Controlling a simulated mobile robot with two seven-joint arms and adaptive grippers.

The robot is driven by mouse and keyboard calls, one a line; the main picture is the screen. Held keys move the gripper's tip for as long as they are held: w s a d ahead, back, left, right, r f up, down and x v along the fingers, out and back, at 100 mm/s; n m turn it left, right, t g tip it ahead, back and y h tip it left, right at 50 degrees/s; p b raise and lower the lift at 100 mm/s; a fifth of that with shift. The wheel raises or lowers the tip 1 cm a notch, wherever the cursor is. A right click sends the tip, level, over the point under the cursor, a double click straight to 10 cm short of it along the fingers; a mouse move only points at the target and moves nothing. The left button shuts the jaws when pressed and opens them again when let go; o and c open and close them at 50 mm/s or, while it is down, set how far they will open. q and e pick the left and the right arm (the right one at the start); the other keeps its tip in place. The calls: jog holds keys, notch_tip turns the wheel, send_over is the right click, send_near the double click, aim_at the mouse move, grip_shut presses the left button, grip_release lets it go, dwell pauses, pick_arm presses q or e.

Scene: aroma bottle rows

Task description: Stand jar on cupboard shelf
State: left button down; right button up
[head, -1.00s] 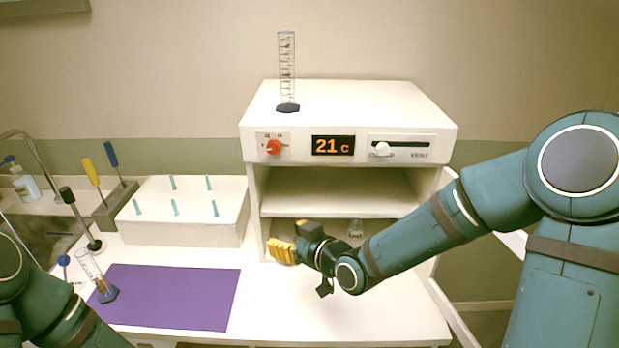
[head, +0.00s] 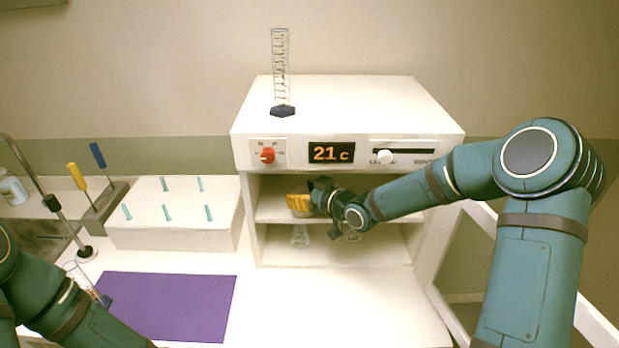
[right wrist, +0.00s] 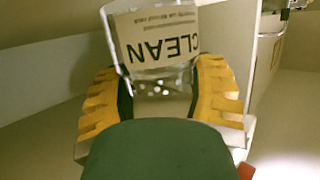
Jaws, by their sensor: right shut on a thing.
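My right gripper (head: 300,204) is in the open front of the white cupboard (head: 247,210), at the level of its middle shelf (head: 268,213). In the right wrist view its yellow fingers (right wrist: 160,98) are shut on a clear jar (right wrist: 157,72) with a pale label reading "CLEAN", seen upside down. In the head view the jar is hidden by the gripper, and I cannot tell whether it touches the shelf. My left arm shows at the lower left, but its gripper is out of view.
A measuring cylinder (head: 281,75) stands on top. A white box with teal pegs (head: 170,232), a purple mat (head: 165,306) and another cylinder (head: 82,281) are to the left. The counter before the cupboard is clear.

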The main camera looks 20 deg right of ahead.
jog(key=w+d, duration=0.1)
jog(key=w+d+p, duration=0.1)
jog(key=w, duration=0.1)
jog(key=w+d, duration=0.1)
jog(key=shift+w, duration=0.35)
jog(key=shift+p, duration=0.3)
jog(key=shift+s, duration=0.1)
jog(key=shift+f, duration=0.1)
jog(key=shift+f, duration=0.15)
jog(key=o, duration=1.2)
jog(key=shift+o, duration=0.2)
